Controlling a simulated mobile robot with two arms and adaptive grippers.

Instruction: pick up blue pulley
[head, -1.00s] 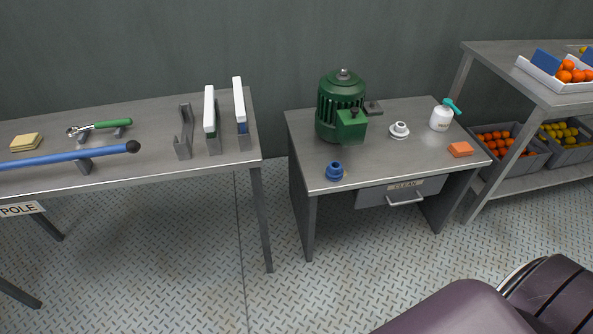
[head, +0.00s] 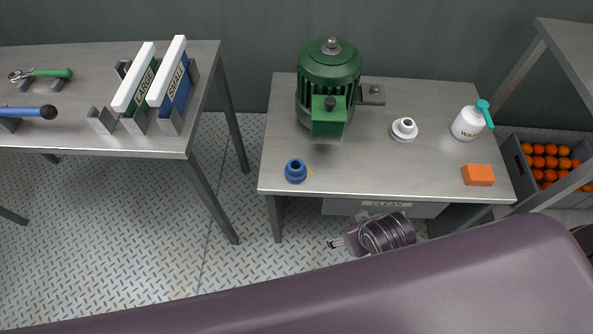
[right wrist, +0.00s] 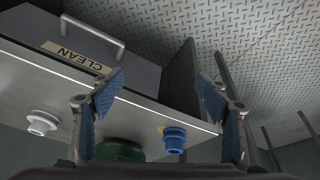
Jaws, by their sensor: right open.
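The blue pulley (head: 296,171) stands on the front left part of the grey workbench top (head: 370,173). In the right wrist view the blue pulley (right wrist: 174,139) appears beyond the bench edge, between the spread fingers and apart from them. My right gripper (head: 336,243) is open and empty, in front of the bench and to the right of the pulley in the head view. Its two blue-padded fingers (right wrist: 160,95) show wide apart in the wrist view. My left gripper is out of view.
A green motor (head: 328,85) stands behind the pulley. A white pulley (head: 404,129), a white bottle (head: 467,124) and an orange block (head: 478,175) are to the right. A drawer (head: 345,208) marked CLEAN is under the bench top. Another table (head: 60,130) stands left across a gap.

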